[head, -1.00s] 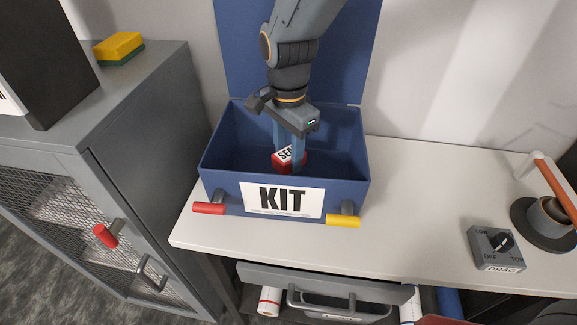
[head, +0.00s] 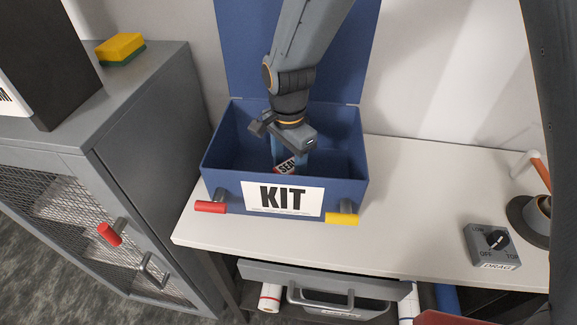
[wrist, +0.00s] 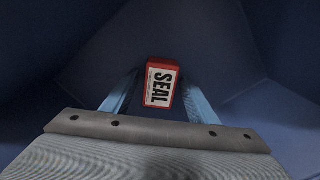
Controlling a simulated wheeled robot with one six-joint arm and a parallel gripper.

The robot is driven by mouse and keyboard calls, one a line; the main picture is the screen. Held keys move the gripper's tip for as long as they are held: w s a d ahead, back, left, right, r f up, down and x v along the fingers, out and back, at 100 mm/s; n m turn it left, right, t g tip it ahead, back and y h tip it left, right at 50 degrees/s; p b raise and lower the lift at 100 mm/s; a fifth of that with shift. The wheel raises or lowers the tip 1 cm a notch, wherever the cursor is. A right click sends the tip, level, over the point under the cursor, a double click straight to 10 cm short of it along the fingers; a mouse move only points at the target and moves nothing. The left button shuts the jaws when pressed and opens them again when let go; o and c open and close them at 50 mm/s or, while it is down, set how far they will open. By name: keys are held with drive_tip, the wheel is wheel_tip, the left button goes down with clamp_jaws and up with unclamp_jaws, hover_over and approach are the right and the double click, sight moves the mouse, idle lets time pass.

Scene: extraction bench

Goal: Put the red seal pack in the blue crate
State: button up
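The red seal pack (head: 284,167), with a white SEAL label, is inside the open blue box marked KIT (head: 225,180). In the head view its lower part is hidden by the box's front wall. My gripper (head: 289,162) points down into the box with its fingers either side of the pack. In the wrist view the pack (wrist: 161,84) lies between the two blue fingers, with dark gaps showing at both sides, so the gripper looks open and not closed on it. I see no separate blue crate that I can be sure of.
The box's raised lid (head: 235,50) stands behind my arm. A grey cabinet (head: 130,110) with a yellow-green sponge (head: 120,48) is at left. A DRAG dial box (head: 492,246) is at right; the white bench (head: 400,190) between is clear. A drawer (head: 320,283) is below.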

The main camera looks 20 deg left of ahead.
sight(289, 167)
drive_tip(key=shift+r, duration=0.1)
wheel_tip(289, 167, up, 12)
drive_tip(key=b, duration=0.3)
idle(0.4)
